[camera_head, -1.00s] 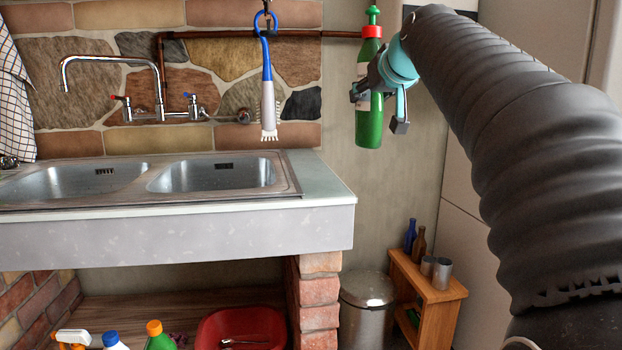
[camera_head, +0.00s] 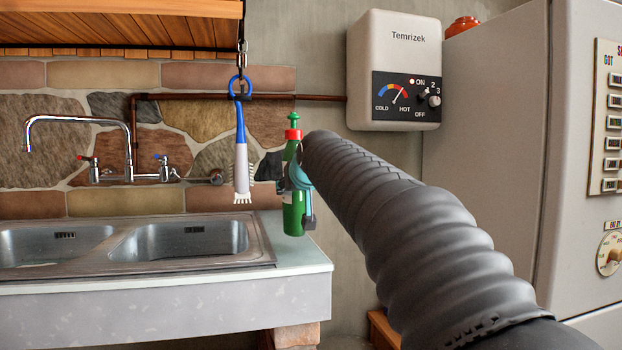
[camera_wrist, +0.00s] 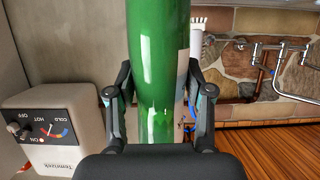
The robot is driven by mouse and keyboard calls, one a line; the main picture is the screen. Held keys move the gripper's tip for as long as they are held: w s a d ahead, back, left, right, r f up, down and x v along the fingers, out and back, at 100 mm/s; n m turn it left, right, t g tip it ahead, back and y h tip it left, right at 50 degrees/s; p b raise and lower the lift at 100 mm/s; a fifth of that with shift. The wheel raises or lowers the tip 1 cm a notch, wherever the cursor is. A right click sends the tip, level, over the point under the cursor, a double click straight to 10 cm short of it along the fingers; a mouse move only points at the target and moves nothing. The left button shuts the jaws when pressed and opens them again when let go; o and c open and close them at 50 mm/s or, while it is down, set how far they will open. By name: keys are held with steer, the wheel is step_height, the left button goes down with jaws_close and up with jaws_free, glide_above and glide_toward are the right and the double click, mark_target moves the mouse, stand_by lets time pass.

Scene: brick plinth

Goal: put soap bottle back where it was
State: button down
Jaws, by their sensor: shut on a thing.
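The soap bottle (camera_head: 293,212) is green with a red collar and a green pump top. It is upright in the head view, in front of the stone wall and over the right end of the counter. I cannot tell whether its base touches the counter. My gripper (camera_head: 298,180) is shut around the bottle's body from the right. In the wrist view the green bottle (camera_wrist: 158,70) fills the middle between the two black fingers of my gripper (camera_wrist: 157,100).
A double steel sink (camera_head: 180,241) lies left of the bottle in the counter (camera_head: 300,262). A blue and white brush (camera_head: 241,160) hangs just left of the bottle. A water heater (camera_head: 394,70) is on the wall at the right, beside a fridge (camera_head: 500,150).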

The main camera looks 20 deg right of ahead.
mark_target(293, 205)
steer(key=shift+w+a+f+b, duration=0.1)
steer(key=shift+f+b, duration=0.05)
steer(key=shift+f, duration=0.9)
steer(key=shift+w+a+f+b, duration=0.1)
steer(key=shift+f+b, duration=0.05)
steer(key=shift+f, duration=0.9)
steer(key=shift+f, duration=0.1)
steer(key=shift+c, duration=2.2)
jaws_free()
steer(key=shift+s, duration=0.2)
steer(key=b+v, duration=0.1)
steer(key=v, duration=1.1)
steer(key=s+f+g, duration=0.4)
steer(key=s+f, duration=1)
steer(key=f, duration=0.4)
steer(key=s+f+g, duration=0.4)
steer(key=s+f, duration=1)
steer(key=f, duration=0.4)
steer(key=shift+s+f, duration=0.25)
steer(key=shift+s, duration=0.1)
